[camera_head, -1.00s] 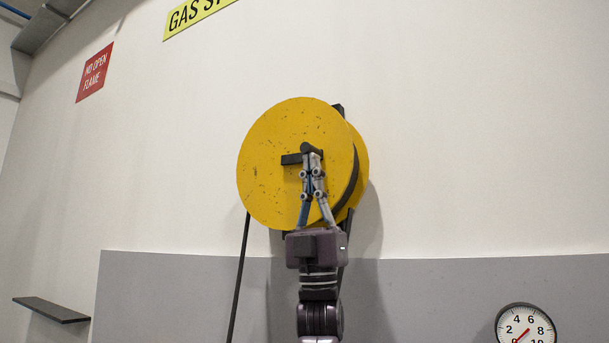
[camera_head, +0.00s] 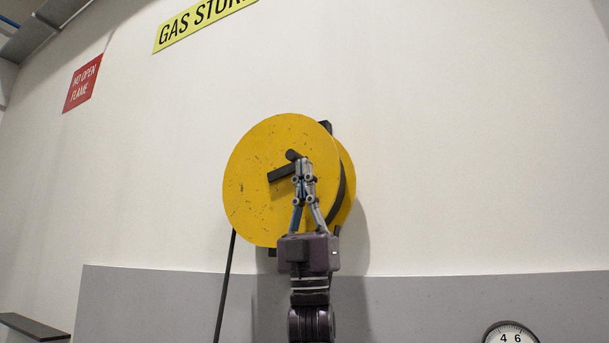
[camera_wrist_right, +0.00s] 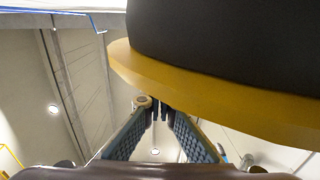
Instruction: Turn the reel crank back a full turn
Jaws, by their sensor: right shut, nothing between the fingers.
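The yellow reel (camera_head: 250,210) is mounted on the wall in the head view, with a black crank arm (camera_head: 281,173) on its front face. The crank arm slants up to the right, and a short dark handle (camera_head: 293,155) shows at its upper right end. My right gripper (camera_head: 304,162) points up in front of the reel, fingertips shut and empty, beside the handle. I cannot tell whether they touch. In the right wrist view my fingers (camera_wrist_right: 160,106) come together below the reel's yellow rim (camera_wrist_right: 200,98). My left gripper is out of view.
A dark hose or bar (camera_head: 226,285) runs down from the reel's left side. A dark shelf (camera_head: 32,327) juts out at lower left. A dial gauge (camera_head: 510,333) is at lower right. The wall right of the reel is clear.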

